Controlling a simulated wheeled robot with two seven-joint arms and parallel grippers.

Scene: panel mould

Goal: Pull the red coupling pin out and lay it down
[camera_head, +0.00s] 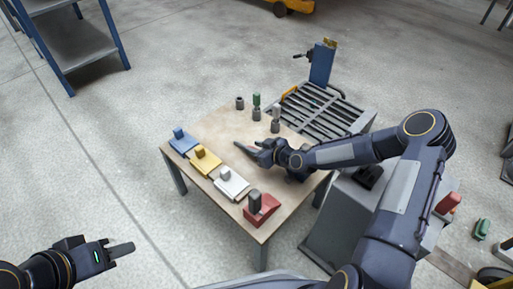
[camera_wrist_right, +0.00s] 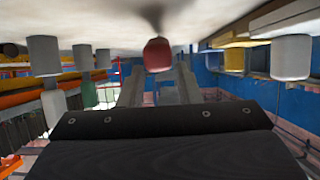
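In the right wrist view a red cylindrical end, apparently the red coupling pin (camera_wrist_right: 157,55), sits between my right fingertips. A dark streak meets it on the tabletop side; I cannot tell if it is shaft or shadow. In the head view no red pin shows at my right gripper (camera_head: 246,150), which hides that spot. The gripper is low over the middle of the table (camera_head: 215,127). The fingers (camera_wrist_right: 160,85) flank the red end, but contact is not clear. My left gripper (camera_head: 122,249) is off the table at lower left, seen side-on.
A green-topped pin (camera_head: 256,101) and grey cylinders (camera_head: 240,103) (camera_head: 275,121) stand at the table's back. Blue (camera_head: 183,144), yellow (camera_head: 205,161), white (camera_head: 231,185) and red (camera_head: 262,211) blocks line the front-left edge. A slatted rack (camera_head: 325,110) stands behind.

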